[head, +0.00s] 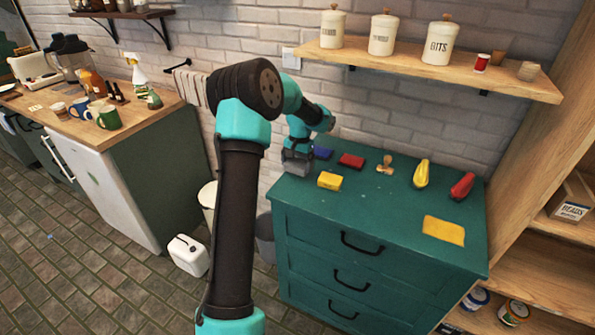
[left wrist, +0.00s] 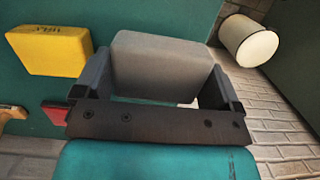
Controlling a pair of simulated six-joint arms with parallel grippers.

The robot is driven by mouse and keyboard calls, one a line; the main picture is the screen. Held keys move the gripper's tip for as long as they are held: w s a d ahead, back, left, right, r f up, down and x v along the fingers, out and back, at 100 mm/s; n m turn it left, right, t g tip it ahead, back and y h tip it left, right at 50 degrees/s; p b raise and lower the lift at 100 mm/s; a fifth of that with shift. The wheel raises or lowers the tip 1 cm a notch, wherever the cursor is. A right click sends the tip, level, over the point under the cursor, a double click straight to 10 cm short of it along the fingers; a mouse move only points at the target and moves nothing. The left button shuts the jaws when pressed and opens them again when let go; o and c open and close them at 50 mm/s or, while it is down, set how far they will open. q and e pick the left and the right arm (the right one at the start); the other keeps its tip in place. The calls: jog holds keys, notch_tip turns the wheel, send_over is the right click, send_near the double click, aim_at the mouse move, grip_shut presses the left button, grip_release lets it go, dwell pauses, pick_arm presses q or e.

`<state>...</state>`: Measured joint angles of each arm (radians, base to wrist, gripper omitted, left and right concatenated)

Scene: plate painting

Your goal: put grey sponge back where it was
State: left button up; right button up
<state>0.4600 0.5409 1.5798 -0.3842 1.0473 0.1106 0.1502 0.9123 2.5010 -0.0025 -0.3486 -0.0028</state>
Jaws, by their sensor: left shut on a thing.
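The grey sponge (left wrist: 162,65) is a rounded grey block between the two fingers of my left gripper (left wrist: 168,90) in the left wrist view. The left gripper (head: 297,163) is shut on it. In the head view it is at the left back end of the green dresser top (head: 385,205). The gripper and sponge are both grey there and hard to tell apart. I cannot tell whether the sponge touches the dresser top. My right gripper is not in view.
Near the gripper are a yellow block (head: 330,181), a blue block (head: 322,152) and a red block (head: 351,160). Further right are a wooden piece (head: 385,165), a yellow bottle (head: 422,174), a red bottle (head: 462,186) and a yellow cloth (head: 443,231). The dresser's front middle is clear.

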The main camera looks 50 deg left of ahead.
aim_at(298, 170)
pick_arm(q)
jog(key=shift+f, duration=1.6)
jog(key=shift+f, duration=0.15)
jog(key=o, duration=0.5)
jog(key=shift+o, duration=0.2)
jog(key=r, duration=0.4)
jog(key=w+r, duration=0.1)
jog(key=r, duration=0.7)
jog(key=shift+w+a+r, duration=0.15)
jog(key=shift+w+a, duration=0.1)
jog(key=shift+w, duration=0.05)
